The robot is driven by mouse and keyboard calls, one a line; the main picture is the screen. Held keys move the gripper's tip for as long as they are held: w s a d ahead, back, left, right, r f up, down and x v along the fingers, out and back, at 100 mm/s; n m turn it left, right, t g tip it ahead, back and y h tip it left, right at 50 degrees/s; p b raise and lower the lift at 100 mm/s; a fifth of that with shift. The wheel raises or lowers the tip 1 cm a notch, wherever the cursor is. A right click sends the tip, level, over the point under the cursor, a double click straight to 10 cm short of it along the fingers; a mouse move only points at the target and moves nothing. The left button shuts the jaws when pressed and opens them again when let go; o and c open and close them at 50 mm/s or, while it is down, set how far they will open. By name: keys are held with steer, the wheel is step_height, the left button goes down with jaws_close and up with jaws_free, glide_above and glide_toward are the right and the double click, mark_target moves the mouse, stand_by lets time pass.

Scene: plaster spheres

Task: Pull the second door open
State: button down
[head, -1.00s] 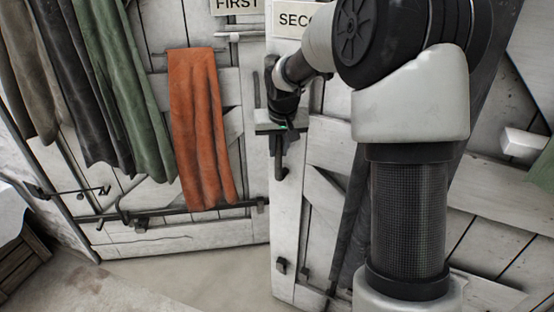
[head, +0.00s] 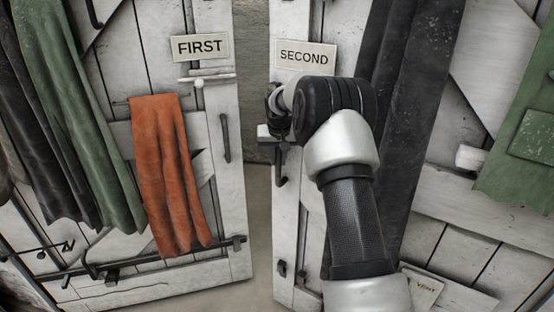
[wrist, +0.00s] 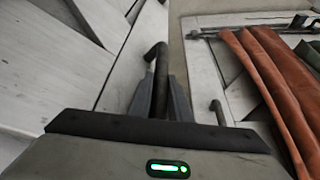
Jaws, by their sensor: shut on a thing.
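The second door (head: 283,225) is a white plank door with a sign (head: 305,56) reading SECOND. Its dark bar handle (head: 280,172) is near the door's left edge. My gripper (head: 272,133) is at the upper part of this handle, in front of the door. In the wrist view, the fingers of my gripper (wrist: 162,100) are shut around the handle, whose bent end (wrist: 156,52) sticks out beyond them. The rest of the grip is hidden behind the gripper body. An open gap (head: 258,185) shows beside the door's left edge.
The first door (head: 237,225), with a FIRST sign (head: 200,47), stands to the left. An orange cloth (head: 170,175) and a green cloth (head: 75,120) hang there. A dark cloth (head: 415,120) and another green cloth (head: 520,155) hang at right.

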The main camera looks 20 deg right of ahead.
steer(key=shift+s+a, duration=0.15)
steer(key=shift+a, duration=0.05)
steer(key=c, duration=1.6)
jaws_free()
steer(key=shift+c, duration=0.2)
steer(key=shift+d, duration=0.1)
steer(key=v, duration=1.7)
steer(key=shift+r, duration=0.2)
